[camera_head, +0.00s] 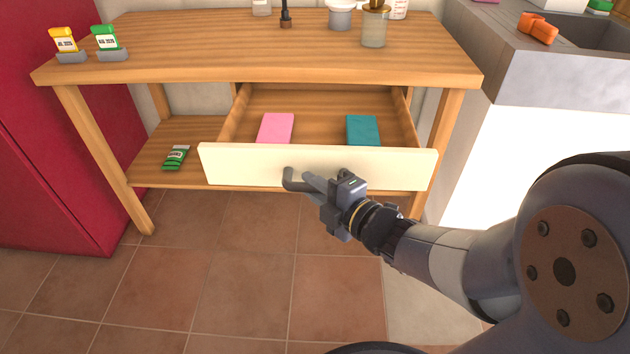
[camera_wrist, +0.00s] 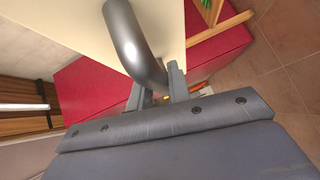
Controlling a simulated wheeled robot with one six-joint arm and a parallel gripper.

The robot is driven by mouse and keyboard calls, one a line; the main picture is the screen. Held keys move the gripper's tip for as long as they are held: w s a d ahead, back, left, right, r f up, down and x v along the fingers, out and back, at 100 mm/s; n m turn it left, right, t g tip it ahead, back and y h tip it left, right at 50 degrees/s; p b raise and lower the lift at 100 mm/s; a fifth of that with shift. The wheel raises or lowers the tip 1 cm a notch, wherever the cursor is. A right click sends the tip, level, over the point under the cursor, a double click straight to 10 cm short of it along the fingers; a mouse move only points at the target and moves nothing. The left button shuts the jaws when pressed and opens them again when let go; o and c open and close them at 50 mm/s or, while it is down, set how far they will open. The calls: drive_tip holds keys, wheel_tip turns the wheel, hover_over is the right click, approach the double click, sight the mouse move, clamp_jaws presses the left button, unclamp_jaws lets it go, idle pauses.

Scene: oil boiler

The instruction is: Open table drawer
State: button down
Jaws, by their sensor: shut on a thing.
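The wooden table (camera_head: 250,50) stands ahead in the head view, and its drawer (camera_head: 318,168) is pulled well out, with a cream front panel. A pink item (camera_head: 276,128) and a teal item (camera_head: 362,130) lie inside it. The grey bar handle (camera_head: 290,182) is on the drawer front. My gripper (camera_head: 312,184) is at the handle, in front of the panel. In the wrist view the fingers (camera_wrist: 157,88) sit on both sides of the curved handle (camera_wrist: 135,45), shut on it near one end. Part of the handle is hidden behind my gripper in the head view.
Bottles and a cup (camera_head: 375,27) stand on the tabletop. A green packet (camera_head: 176,157) lies on the lower shelf. A red cabinet (camera_head: 60,120) is at the left, and a grey-topped counter (camera_head: 550,80) at the right. The tiled floor before the drawer is clear.

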idle(0.3)
drive_tip(key=c, duration=1.3)
unclamp_jaws()
drive_tip(key=shift+s+d, duration=0.1)
drive_tip(key=shift+s, duration=0.05)
drive_tip(key=shift+p+v, duration=1.6)
drive_tip(key=shift+v, duration=3.7)
drive_tip(key=shift+b+x, duration=1.6)
drive_tip(key=shift+x, duration=3.85)
